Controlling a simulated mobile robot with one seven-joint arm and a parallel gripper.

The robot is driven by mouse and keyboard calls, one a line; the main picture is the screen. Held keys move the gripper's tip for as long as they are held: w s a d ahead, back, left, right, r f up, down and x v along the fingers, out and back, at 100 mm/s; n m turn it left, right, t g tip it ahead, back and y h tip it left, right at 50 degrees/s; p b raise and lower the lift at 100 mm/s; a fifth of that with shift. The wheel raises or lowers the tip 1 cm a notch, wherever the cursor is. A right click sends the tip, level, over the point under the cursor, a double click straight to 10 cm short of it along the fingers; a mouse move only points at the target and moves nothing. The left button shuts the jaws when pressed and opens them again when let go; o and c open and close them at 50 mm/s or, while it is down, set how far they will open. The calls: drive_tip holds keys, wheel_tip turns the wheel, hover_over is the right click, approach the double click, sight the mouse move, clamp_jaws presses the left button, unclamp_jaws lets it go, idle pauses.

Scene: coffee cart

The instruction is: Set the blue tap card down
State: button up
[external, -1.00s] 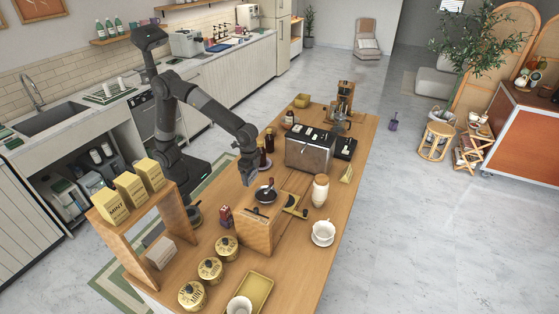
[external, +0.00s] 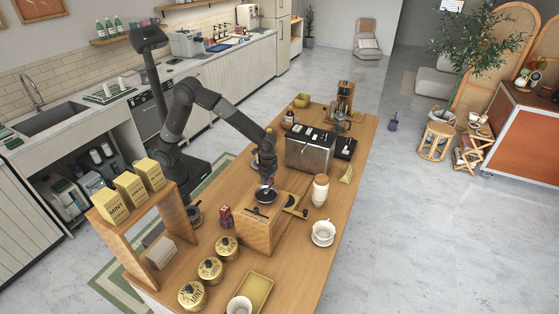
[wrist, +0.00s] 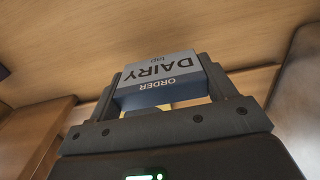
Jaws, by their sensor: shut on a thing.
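My gripper (wrist: 166,92) is shut on the blue tap card (wrist: 150,97) in the wrist view. The card is a small block with a grey-blue face reading "DAIRY tap" and a bluer edge reading "ORDER". Its lettering appears upside down. In the external view my gripper (external: 268,177) is over the wooden cart top (external: 292,254), just above and behind a dark round item (external: 262,196) by the wooden box (external: 256,232). The card is too small there to make out clearly. I cannot tell whether it touches anything below.
A metal machine (external: 309,152) stands close behind my gripper. A pale jar (external: 320,190) and a white cup on a saucer (external: 323,233) stand to the right. Gold tins (external: 210,270) and a wooden stand (external: 120,235) are at the front left.

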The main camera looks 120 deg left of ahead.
drive_tip(key=shift+f, duration=1.4)
drive_tip(key=shift+f, duration=0.15)
drive_tip(key=o, duration=1)
